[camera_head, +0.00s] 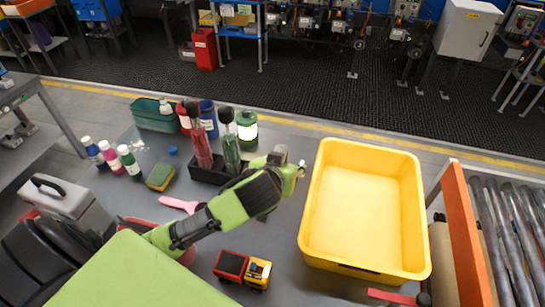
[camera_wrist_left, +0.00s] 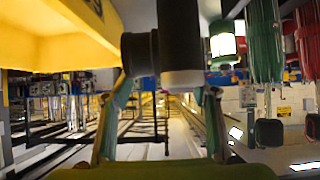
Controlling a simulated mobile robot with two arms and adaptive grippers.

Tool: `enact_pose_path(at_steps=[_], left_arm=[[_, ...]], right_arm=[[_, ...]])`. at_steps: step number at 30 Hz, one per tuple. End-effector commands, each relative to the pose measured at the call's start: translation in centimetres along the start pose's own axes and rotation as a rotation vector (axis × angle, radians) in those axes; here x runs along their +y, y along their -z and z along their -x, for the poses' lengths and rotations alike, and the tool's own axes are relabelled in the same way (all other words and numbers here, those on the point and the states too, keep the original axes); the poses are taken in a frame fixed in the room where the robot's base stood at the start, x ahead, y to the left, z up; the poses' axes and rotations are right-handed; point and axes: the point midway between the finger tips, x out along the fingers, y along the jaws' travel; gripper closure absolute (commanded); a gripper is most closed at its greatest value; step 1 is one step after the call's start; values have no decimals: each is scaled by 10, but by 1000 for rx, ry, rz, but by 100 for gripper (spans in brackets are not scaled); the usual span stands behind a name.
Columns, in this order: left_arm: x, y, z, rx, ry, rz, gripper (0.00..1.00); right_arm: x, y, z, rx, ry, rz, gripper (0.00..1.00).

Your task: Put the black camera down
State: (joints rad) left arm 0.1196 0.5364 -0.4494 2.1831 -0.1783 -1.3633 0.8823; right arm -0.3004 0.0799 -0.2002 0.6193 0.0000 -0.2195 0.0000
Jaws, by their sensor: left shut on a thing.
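My left gripper (camera_head: 290,168) is over the table, just left of the yellow tray (camera_head: 318,215). In the left wrist view its two fingers (camera_wrist_left: 168,100) are shut on a dark cylindrical thing with a black round part on its left side, which I take to be the black camera (camera_wrist_left: 180,45). The camera is held upright in that view, and its upper end is cut off by the frame. In the head view I cannot make the camera out behind my gripper and arm. The tray looks empty. My right gripper is not in view.
A black holder (camera_head: 205,174) with red and green tools stands behind my left arm. Several bottles (camera_head: 106,155), a sponge (camera_head: 160,177) and a toy truck (camera_head: 243,270) are on the table. A roller conveyor (camera_head: 510,235) with an orange side rail is at the right.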

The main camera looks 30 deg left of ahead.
Motion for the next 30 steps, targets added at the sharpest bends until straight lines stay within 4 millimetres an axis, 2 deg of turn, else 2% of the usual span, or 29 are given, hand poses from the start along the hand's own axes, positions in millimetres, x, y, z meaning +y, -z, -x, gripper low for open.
enact_pose_path(at_steps=[1,7,15,18,26,30], left_arm=[[-4,8,-10,4,4,-1,84],[-10,16,-53,4,3,-1,84],[-14,-1,-104,3,1,0,84],[-15,-4,-115,4,-1,1,84],[-16,-10,-130,4,-1,0,84],[-17,-24,-139,1,0,-1,84]], right_arm=[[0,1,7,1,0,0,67],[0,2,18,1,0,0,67],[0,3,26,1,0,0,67],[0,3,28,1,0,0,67],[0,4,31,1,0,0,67],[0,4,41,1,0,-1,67]])
